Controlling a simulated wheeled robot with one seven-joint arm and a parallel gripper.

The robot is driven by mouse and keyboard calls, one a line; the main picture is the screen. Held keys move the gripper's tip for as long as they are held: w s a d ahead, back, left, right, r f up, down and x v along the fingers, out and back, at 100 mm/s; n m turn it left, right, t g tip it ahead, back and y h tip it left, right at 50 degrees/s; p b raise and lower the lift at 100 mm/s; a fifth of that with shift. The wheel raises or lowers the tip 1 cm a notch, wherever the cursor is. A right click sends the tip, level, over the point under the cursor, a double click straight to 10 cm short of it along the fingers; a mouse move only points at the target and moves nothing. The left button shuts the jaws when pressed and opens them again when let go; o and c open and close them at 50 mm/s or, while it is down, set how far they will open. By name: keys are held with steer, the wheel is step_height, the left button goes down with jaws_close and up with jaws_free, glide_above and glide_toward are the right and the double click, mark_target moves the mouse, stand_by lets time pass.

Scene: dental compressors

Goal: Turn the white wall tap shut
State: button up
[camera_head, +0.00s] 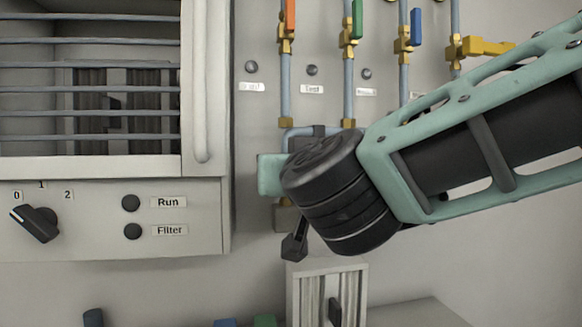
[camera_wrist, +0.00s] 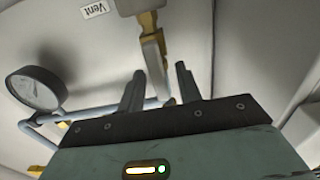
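I see no contact. In the head view my arm's dark wrist and mint hand (camera_head: 271,175) are in front of the wall pipes, hiding the fingertips and whatever lies behind.
Wall taps with orange (camera_head: 290,17), green (camera_head: 357,18), blue (camera_head: 416,27) and yellow (camera_head: 487,47) handles are above my arm. A barred cabinet (camera_head: 205,80) juts out at left. A round gauge (camera_wrist: 36,88) and grey pipe (camera_wrist: 90,112) show at left in the wrist view.

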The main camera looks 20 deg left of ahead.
jaws_close()
stand_by(0.3)
steer(key=shift+w+d+f+m+b, duration=0.25)
steer(key=shift+d+f+m+b, duration=0.3)
steer(key=shift+m+b, duration=2.15)
steer(key=shift+w+d+f+m+b, duration=0.35)
steer(key=shift+f+m+b, duration=0.25)
steer(key=shift+m+b, duration=2.1)
steer(key=shift+w+d+f+m+b, duration=0.2)
steer(key=shift+d+f+m+b, duration=0.35)
steer(key=shift+m+b, duration=2.15)
steer(key=shift+a+m+p, duration=0.1)
steer(key=shift+m+p, duration=0.7)
steer(key=shift+m, duration=0.1)
